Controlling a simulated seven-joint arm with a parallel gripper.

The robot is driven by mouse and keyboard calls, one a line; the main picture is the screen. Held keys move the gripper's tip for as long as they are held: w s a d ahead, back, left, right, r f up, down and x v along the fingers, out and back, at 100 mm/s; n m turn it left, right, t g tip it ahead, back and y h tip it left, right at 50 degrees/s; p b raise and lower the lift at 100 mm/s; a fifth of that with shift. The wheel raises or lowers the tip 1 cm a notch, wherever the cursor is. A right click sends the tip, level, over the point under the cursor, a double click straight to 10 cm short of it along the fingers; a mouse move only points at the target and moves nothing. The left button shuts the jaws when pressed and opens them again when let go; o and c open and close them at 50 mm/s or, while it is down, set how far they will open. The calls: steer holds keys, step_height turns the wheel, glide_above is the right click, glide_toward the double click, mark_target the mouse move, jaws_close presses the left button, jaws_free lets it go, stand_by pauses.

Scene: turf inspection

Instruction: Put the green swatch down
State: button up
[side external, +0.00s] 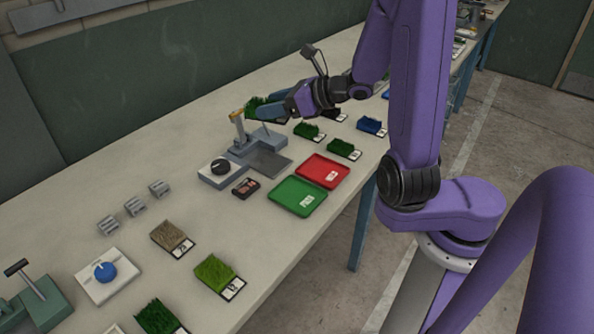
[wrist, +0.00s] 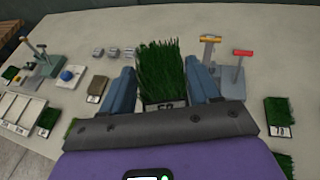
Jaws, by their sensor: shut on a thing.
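My gripper (side external: 284,108) is shut on a green swatch (side external: 257,105), a patch of long dark green grass. It is behind the grey stand with the orange handle in the side external view. In the wrist view the swatch (wrist: 161,68) sits between the two blue fingers of my gripper (wrist: 163,88), with a white label on its near edge, partly hidden. The fingers press on its left and right sides. I cannot tell how far it is above the table.
A green tray (side external: 298,197) and a red tray (side external: 323,171) lie by the front edge. The orange-handled stand (side external: 238,130) and a block with a black puck (side external: 219,167) are close by. Other swatches (side external: 309,132) lie right of the gripper. Bare table (side external: 150,130) shows at left.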

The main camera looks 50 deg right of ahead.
steer(key=w+d+f+m+h, duration=0.2)
steer(key=d+f, duration=0.2)
steer(key=d, duration=0.9)
steer(key=w+d+f+m+h, duration=0.15)
steer(key=d+f, duration=0.25)
steer(key=d, duration=0.9)
steer(key=shift+t+h, duration=0.25)
steer(key=shift+t, duration=0.05)
steer(key=w+d+f, duration=0.2)
steer(key=w+f, duration=0.1)
steer(key=w, duration=0.1)
steer(key=w+d+f, duration=0.2)
steer(key=w+f, duration=0.1)
steer(key=w, duration=0.1)
steer(key=w+d+f, duration=0.2)
steer(key=w+f, duration=0.1)
steer(key=w, duration=0.1)
steer(key=shift+w+d+f, duration=0.3)
steer(key=shift+d+f, duration=0.05)
steer(key=shift+f, duration=0.05)
steer(key=shift+w+f, duration=0.15)
steer(key=shift+f, duration=1.55)
steer(key=shift+f, duration=0.1)
steer(key=o, duration=1.1)
